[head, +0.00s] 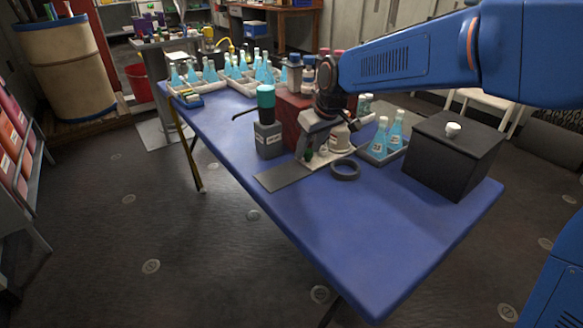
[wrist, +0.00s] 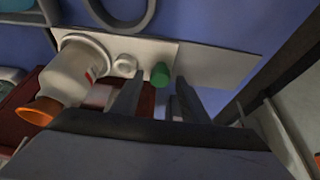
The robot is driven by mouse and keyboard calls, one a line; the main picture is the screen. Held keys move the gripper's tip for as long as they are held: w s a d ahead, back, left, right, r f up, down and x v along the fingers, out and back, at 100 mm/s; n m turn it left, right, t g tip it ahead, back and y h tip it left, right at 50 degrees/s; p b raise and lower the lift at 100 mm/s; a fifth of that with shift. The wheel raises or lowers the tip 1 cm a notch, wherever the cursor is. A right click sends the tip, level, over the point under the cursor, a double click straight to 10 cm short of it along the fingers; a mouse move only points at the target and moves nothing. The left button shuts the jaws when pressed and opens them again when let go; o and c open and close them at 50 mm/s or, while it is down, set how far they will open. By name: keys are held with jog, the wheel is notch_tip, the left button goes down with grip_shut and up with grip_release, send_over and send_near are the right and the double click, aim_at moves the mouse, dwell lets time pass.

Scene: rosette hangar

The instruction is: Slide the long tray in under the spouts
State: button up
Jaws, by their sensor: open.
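A long flat strip, grey at one end (head: 283,174) and whiter at the other (wrist: 155,50), lies on the blue table (head: 330,230); I cannot tell whether it is the long tray. A white jar with an orange spout-like tip (wrist: 40,112), a small white knob (wrist: 125,64) and a green cap (wrist: 160,74) show at its whiter part. A turquoise-topped grey pump (head: 265,105) with a thin spout pointing left stands behind the grey end. My gripper (head: 318,155) is open above the strip; in the wrist view its fingers (wrist: 158,92) are apart, near the green cap.
A dark ring (head: 345,170) lies right of the strip. A small tray of blue bottles (head: 388,138) and a black box with a white knob (head: 452,160) stand to the right. A red box (head: 295,107) is behind my gripper. The front of the table is clear.

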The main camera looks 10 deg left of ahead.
jog(key=shift+r, duration=0.1)
dwell(0.3)
jog(key=shift+r, duration=3.4)
jog(key=shift+s+a, duration=0.1)
